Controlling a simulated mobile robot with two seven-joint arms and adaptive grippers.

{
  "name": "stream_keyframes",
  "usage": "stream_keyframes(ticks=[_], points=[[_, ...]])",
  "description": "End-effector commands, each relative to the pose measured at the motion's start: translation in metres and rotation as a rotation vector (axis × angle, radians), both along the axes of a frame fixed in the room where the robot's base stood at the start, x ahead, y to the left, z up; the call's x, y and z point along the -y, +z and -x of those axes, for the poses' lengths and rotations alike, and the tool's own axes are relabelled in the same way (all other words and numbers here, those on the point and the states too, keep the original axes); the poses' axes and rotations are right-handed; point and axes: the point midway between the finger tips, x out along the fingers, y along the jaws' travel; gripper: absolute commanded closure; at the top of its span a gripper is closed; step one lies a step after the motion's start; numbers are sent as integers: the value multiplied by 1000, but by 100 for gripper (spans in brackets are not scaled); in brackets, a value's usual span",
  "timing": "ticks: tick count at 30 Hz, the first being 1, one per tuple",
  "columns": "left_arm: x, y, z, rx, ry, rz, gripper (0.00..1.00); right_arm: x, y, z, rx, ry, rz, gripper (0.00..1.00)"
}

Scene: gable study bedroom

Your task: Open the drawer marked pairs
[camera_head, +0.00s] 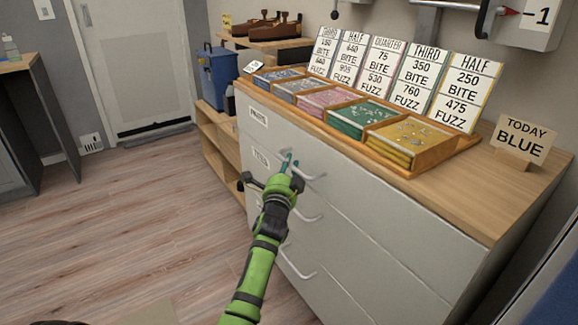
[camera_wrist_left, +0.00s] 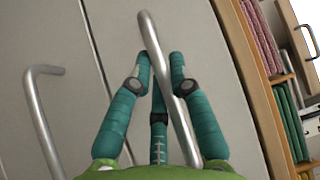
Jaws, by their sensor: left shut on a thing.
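The white drawer chest (camera_head: 375,215) stands on the right, with several curved metal handles on its front. The top drawer carries a small label (camera_head: 258,117) whose print is too small to read surely, perhaps "pairs". A second label (camera_head: 261,159) sits below it, also unclear. My left gripper (camera_head: 290,165) is at the uppermost handle (camera_head: 311,176). In the left wrist view its teal fingers (camera_wrist_left: 160,80) are shut around that handle bar (camera_wrist_left: 152,38). The drawer fronts look flush. My right gripper is not in view.
A wooden tray of coloured compartments (camera_head: 408,172), several price cards (camera_head: 462,90) and a "TODAY BLUE" sign (camera_head: 522,138) stand on the chest top. A lower handle (camera_wrist_left: 40,105) is beside the fingers. The floor (camera_head: 130,215) left of the chest is clear.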

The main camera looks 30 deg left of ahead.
Motion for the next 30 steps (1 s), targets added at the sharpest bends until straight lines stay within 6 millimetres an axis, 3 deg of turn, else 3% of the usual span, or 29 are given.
stream_keyframes(ticks=[5,14,23,30], points=[[-1,1,3,-1,0,-4,100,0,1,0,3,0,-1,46],[-14,4,34,-3,0,-5,100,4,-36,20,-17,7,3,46],[-37,4,91,-8,1,-8,100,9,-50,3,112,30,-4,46],[-61,3,150,-9,0,-6,100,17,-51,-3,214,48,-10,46]])
